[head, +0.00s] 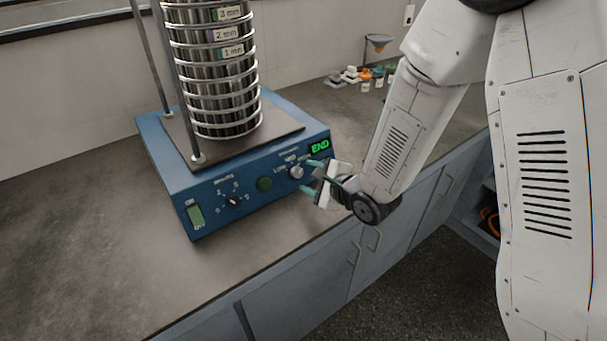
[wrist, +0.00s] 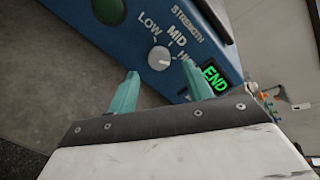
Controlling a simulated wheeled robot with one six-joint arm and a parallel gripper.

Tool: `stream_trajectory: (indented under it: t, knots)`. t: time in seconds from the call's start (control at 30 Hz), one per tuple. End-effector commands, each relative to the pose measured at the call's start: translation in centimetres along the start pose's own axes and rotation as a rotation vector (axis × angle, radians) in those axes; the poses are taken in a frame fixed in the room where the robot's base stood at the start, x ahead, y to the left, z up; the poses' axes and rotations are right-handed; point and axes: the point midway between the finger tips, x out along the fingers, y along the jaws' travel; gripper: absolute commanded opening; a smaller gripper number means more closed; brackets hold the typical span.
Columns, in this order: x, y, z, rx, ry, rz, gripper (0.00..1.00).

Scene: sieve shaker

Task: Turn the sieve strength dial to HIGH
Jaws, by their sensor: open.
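The strength dial (head: 296,172) is a small round light grey knob on the front panel of the blue sieve shaker (head: 262,213). It also shows in the wrist view (wrist: 158,58), with LOW, MID and HIGH printed around it. Its pointer mark is too small to read surely. My gripper (head: 309,177) is open, its teal fingers just in front of the panel near the dial. In the wrist view the fingers (wrist: 160,72) lie either side of the dial's line, tips short of it and apart from it. Nothing is between them.
A green display reading END (head: 320,147) sits right of the dial. A green button (head: 264,184), a minutes dial (head: 232,201) and a power switch (head: 195,216) are to its left. The sieve stack (head: 215,85) stands on top.

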Motion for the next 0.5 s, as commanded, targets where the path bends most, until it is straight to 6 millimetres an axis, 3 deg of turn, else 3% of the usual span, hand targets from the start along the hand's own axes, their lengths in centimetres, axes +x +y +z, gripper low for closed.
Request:
stream_trajectory:
  t: [0.2,0.5]
  knots:
    - [-3.1,-0.1,-0.1,0.001,0.001,-0.002,0.51]
    - [-3.8,0.0,-0.1,0.001,0.001,-0.001,0.51]
